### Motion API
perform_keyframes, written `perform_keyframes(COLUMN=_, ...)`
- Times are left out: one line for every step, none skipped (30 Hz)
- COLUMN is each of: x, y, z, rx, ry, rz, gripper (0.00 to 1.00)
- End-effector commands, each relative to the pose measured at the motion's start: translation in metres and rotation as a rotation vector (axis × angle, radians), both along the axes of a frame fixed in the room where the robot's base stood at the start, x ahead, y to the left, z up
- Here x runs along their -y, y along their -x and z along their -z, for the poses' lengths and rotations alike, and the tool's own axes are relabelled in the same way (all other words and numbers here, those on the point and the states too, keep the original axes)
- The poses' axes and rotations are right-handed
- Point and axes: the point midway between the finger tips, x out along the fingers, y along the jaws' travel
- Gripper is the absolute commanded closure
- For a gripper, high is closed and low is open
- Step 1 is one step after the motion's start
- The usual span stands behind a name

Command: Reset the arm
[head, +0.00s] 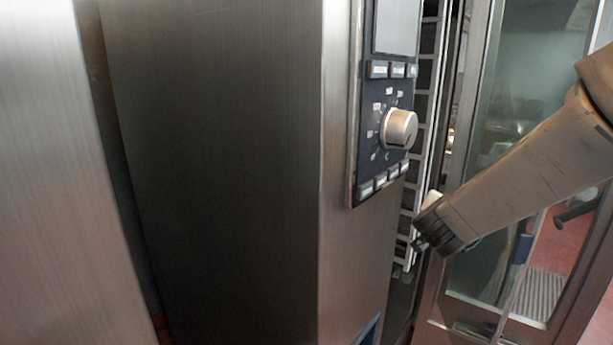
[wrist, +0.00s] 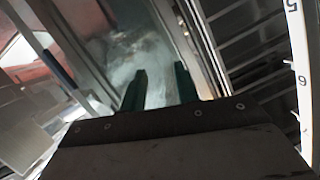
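My arm (head: 530,180) reaches in from the right in the head view, its dark end beside the opening of a steel appliance. The fingers cannot be made out there. In the wrist view my gripper (wrist: 160,72) shows two dark green fingers set apart with nothing between them. A glass pane lies beyond them.
The steel appliance (head: 220,160) carries a control panel (head: 365,100) with a round knob (head: 399,129). A glass door (head: 530,100) stands open behind my arm. Rack bars (wrist: 240,45) and a white numbered strip (wrist: 303,80) are close on the right in the wrist view.

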Motion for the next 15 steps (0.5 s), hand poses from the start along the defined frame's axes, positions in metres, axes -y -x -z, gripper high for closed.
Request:
perform_keyframes(x=-0.017, y=0.002, z=-0.018, rx=0.001, ry=-0.04, rz=-0.109, gripper=0.69)
perform_keyframes(x=-0.028, y=0.004, z=-0.025, rx=-0.011, ry=-0.061, rz=-0.178, gripper=0.69)
perform_keyframes(x=-0.043, y=0.009, z=-0.033, rx=-0.033, ry=-0.084, rz=-0.265, gripper=0.69)
perform_keyframes(x=-0.053, y=0.015, z=-0.038, rx=-0.053, ry=-0.097, rz=-0.328, gripper=0.69)
perform_keyframes(x=-0.064, y=0.022, z=-0.043, rx=-0.077, ry=-0.107, rz=-0.388, gripper=0.69)
perform_keyframes(x=-0.076, y=0.033, z=-0.049, rx=-0.113, ry=-0.115, rz=-0.461, gripper=0.69)
perform_keyframes(x=-0.083, y=0.042, z=-0.052, rx=-0.142, ry=-0.119, rz=-0.511, gripper=0.69)
perform_keyframes(x=-0.09, y=0.053, z=-0.054, rx=-0.174, ry=-0.12, rz=-0.556, gripper=0.69)
perform_keyframes(x=-0.098, y=0.068, z=-0.056, rx=-0.22, ry=-0.12, rz=-0.613, gripper=0.69)
perform_keyframes(x=-0.103, y=0.08, z=-0.057, rx=-0.257, ry=-0.117, rz=-0.652, gripper=0.69)
perform_keyframes(x=-0.106, y=0.093, z=-0.058, rx=-0.3, ry=-0.112, rz=-0.68, gripper=0.69)
perform_keyframes(x=-0.11, y=0.112, z=-0.058, rx=-0.358, ry=-0.103, rz=-0.719, gripper=0.69)
perform_keyframes(x=-0.111, y=0.126, z=-0.057, rx=-0.402, ry=-0.095, rz=-0.743, gripper=0.69)
perform_keyframes(x=-0.111, y=0.14, z=-0.056, rx=-0.447, ry=-0.084, rz=-0.763, gripper=0.69)
perform_keyframes(x=-0.11, y=0.159, z=-0.054, rx=-0.507, ry=-0.071, rz=-0.782, gripper=0.69)
